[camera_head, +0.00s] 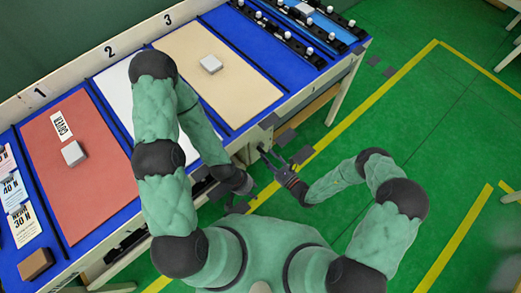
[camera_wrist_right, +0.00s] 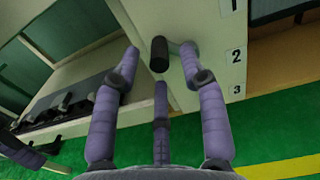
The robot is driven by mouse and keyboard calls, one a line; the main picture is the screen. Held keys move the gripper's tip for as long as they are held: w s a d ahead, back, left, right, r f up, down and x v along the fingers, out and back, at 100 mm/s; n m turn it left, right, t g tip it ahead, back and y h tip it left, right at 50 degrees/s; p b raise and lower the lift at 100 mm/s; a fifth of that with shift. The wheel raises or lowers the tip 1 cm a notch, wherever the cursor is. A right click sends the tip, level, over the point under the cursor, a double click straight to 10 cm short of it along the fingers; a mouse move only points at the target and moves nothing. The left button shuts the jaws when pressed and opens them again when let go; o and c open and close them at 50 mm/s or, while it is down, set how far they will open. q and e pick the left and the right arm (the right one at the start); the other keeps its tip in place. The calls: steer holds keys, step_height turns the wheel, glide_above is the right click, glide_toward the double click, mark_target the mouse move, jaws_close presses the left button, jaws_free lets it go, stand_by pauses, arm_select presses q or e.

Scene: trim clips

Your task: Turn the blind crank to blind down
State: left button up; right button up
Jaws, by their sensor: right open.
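The crank's black handle (camera_wrist_right: 159,53) shows in the right wrist view, in front of a pale panel. It lies between the spread fingertips of my right gripper (camera_wrist_right: 160,58), with a visible gap to the left finger. Contact at the right finger is unclear. The blind cannot be told for certain.
The panel (camera_wrist_right: 212,92) carries the labels 1, 2 and 3. The blue table (camera_head: 240,137) holds red, white and tan mats, small pale blocks and a row of dark clips. The green floor (camera_head: 440,130) at right is free.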

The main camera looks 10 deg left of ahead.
mark_target(259, 148)
steer(key=shift+b+x, duration=0.5)
steer(key=shift+x, duration=2.05)
jaws_close()
